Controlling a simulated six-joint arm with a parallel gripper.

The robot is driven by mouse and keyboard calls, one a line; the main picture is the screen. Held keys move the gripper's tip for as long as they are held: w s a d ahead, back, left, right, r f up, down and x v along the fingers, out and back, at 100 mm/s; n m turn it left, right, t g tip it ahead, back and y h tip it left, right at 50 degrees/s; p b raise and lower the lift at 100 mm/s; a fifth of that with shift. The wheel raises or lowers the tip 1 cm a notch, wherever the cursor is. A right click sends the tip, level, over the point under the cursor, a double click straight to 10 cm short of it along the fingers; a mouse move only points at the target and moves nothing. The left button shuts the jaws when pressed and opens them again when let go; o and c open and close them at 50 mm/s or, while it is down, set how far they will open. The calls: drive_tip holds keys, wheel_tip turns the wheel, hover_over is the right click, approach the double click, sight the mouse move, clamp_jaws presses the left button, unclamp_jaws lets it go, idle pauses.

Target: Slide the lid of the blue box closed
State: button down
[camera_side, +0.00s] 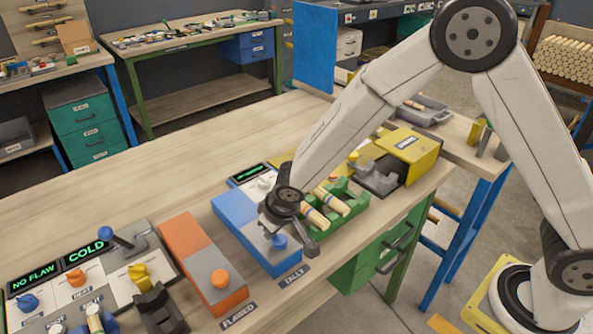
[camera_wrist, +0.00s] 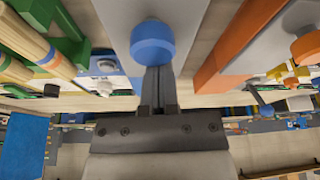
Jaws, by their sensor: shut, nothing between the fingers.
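The blue box (camera_side: 235,212) stands on the wooden bench in the middle of the side view. Its grey lid (camera_wrist: 185,18) fills the upper middle of the wrist view. A round blue knob (camera_side: 279,242) sits on the lid near its front end; it also shows in the wrist view (camera_wrist: 153,42). My gripper (camera_side: 272,228) is low over the box, shut and empty. In the wrist view its closed fingers (camera_wrist: 158,78) are right beside the knob. I cannot tell whether they touch it. My wrist hides part of the box in the side view.
An orange box (camera_side: 185,237) with a grey lid and orange knob stands to the left. A green rack (camera_side: 350,205) with turned wood pieces is close on the right, with a yellow box (camera_side: 410,150) beyond. A control panel (camera_side: 115,265) is at the lower left. The bench behind is clear.

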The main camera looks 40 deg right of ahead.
sight(258, 233)
drive_tip(key=shift+s+f, duration=0.25)
drive_tip(key=shift+w+a+r, duration=0.1)
drive_tip(key=shift+w+a, duration=0.05)
drive_tip(key=shift+w, duration=0.75)
drive_tip(key=shift+w+a+r, duration=0.1)
drive_tip(key=shift+w, duration=0.8)
drive_tip(key=shift+w+r, duration=0.3)
drive_tip(key=shift+r, duration=0.1)
drive_tip(key=v, duration=0.9)
drive_tip(key=shift+r, duration=0.15)
drive_tip(key=s+d+f+m+g, duration=0.1)
drive_tip(key=s+d, duration=1.6)
drive_tip(key=shift+d+f+m+h, duration=0.2)
drive_tip(key=shift+d+m+h, duration=0.1)
drive_tip(key=shift+m, duration=0.1)
